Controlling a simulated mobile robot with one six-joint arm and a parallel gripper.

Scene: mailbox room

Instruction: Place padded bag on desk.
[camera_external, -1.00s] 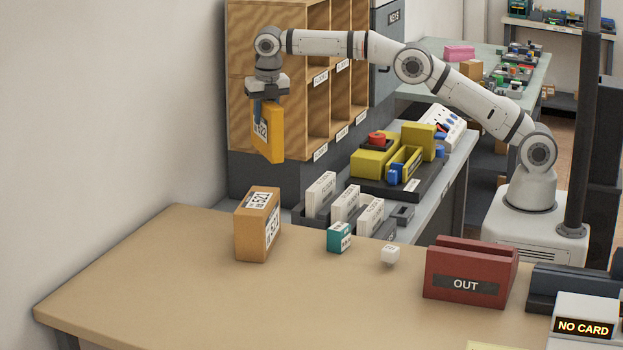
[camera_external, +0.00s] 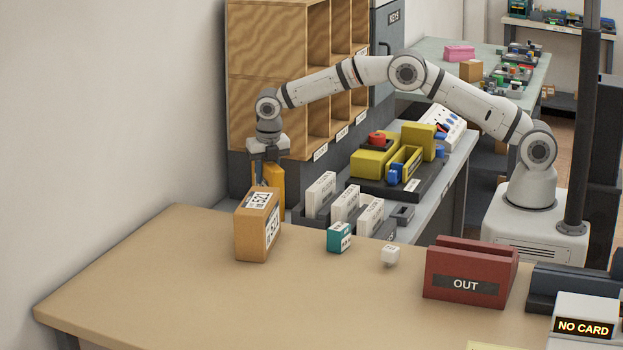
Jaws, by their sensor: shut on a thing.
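The padded bag (camera_external: 275,179) is a flat yellow-orange packet. My gripper (camera_external: 265,168) points down and is shut on its upper part, holding it upright. The bag's lower part is hidden behind the brown box (camera_external: 257,226), so I cannot tell whether it touches a surface. The bag is at the far edge of the tan desk (camera_external: 190,280), beyond the box, near the foot of the wooden pigeonholes.
The brown box labelled 521 stands on the desk in front of my gripper. White card files (camera_external: 320,194) stand behind. The desk's left and front are clear.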

